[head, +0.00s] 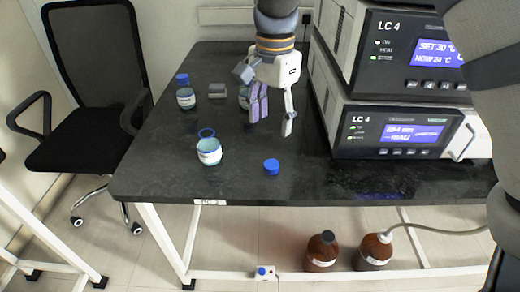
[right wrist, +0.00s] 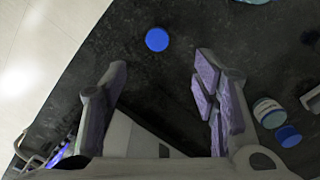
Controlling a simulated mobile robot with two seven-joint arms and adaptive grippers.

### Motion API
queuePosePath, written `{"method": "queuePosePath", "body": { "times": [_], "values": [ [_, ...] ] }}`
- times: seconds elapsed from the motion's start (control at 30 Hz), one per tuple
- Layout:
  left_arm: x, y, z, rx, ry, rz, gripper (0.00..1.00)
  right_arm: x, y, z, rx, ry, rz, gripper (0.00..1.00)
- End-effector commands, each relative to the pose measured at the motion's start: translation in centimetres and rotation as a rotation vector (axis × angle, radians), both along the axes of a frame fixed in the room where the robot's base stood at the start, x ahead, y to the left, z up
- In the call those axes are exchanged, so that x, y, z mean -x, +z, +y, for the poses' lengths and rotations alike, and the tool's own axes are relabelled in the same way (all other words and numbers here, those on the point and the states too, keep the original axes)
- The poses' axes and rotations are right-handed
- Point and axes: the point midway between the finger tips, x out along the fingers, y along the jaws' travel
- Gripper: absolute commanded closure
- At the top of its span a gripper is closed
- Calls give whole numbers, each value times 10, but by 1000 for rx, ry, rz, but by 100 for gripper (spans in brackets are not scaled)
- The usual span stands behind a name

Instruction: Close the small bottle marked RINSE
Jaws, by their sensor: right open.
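A small open bottle (head: 209,151) with a white label and a blue ring at its neck stands near the table's front left; its lettering is too small to read. A loose blue cap (head: 272,166) lies on the table to its right. The cap also shows in the right wrist view (right wrist: 157,39). A second bottle (head: 186,98) stands further back, beside a blue cap (head: 182,79). My right gripper is open and empty, above the table, behind the loose cap.
Stacked LC 4 instruments (head: 395,131) fill the table's right side. Brown bottles (head: 321,251) stand under the table. The dark tabletop (head: 240,185) is clear around the loose cap, close to the front edge.

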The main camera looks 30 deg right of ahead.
Motion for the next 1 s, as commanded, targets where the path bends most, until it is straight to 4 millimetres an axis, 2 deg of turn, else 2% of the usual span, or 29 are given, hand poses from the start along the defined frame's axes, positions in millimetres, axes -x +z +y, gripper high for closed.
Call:
{"method": "queuePosePath", "body": {
  "times": [0.33, 0.6, 0.7, 1.0],
  "values": [
    [2, -1, 0, 0, 0, 7, 60, 0, -6, 0, -1, -1, 5, 46],
    [7, -6, 0, 0, 0, 22, 60, 1, -57, 0, -1, -1, 9, 46],
    [7, -6, 0, 0, 0, 25, 60, 1, -68, 0, -1, -1, 6, 46],
    [7, -6, 0, 0, 0, 24, 60, 0, -70, 0, 0, -1, 3, 46]
  ]
}}
